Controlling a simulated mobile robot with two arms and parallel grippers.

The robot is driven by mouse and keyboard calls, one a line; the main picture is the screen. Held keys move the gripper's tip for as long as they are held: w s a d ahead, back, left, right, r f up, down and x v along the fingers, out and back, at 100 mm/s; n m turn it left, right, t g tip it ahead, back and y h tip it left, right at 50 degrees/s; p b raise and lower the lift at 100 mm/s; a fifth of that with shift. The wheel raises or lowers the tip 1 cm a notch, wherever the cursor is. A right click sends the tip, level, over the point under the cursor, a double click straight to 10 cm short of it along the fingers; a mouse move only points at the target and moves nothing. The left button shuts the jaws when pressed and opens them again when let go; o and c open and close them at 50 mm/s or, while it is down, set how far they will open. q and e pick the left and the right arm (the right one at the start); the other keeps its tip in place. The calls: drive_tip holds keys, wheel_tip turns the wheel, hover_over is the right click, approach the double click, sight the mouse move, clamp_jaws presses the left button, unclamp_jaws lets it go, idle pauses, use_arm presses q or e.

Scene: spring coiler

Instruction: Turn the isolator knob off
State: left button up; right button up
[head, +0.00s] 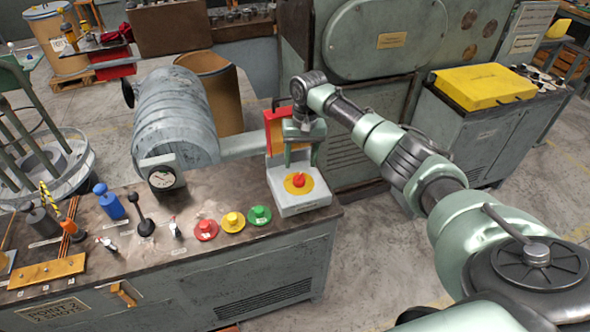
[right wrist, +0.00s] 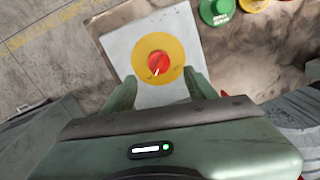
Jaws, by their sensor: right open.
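The isolator knob (head: 299,180) is red and sits on a yellow disc (head: 293,188) on top of a light grey box (head: 306,205) at the bench's right end. In the right wrist view the red knob (right wrist: 159,64), with a pale mark on it, shows ahead of the fingers. My right gripper (head: 300,158) is above the box, pointing down. In the right wrist view its two fingers (right wrist: 163,92) are apart, with nothing between them, and the knob shows just beyond their tips. My left gripper is not in view.
Red (head: 205,230), yellow (head: 233,221) and green (head: 259,215) buttons stand left of the box. A red and yellow panel (head: 277,132) stands behind it. A gauge (head: 162,178), levers and a grey drum (head: 175,120) are further left.

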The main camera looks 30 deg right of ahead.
sight(300, 176)
drive_tip(key=f, duration=0.4)
drive_tip(key=shift+s+a, duration=0.15)
drive_tip(key=shift+s, duration=0.2)
drive_tip(key=shift+w+f+p, duration=0.25)
drive_tip(key=shift+f+p, duration=0.05)
drive_tip(key=shift+f, duration=0.95)
drive_tip(key=c, duration=1)
clamp_jaws()
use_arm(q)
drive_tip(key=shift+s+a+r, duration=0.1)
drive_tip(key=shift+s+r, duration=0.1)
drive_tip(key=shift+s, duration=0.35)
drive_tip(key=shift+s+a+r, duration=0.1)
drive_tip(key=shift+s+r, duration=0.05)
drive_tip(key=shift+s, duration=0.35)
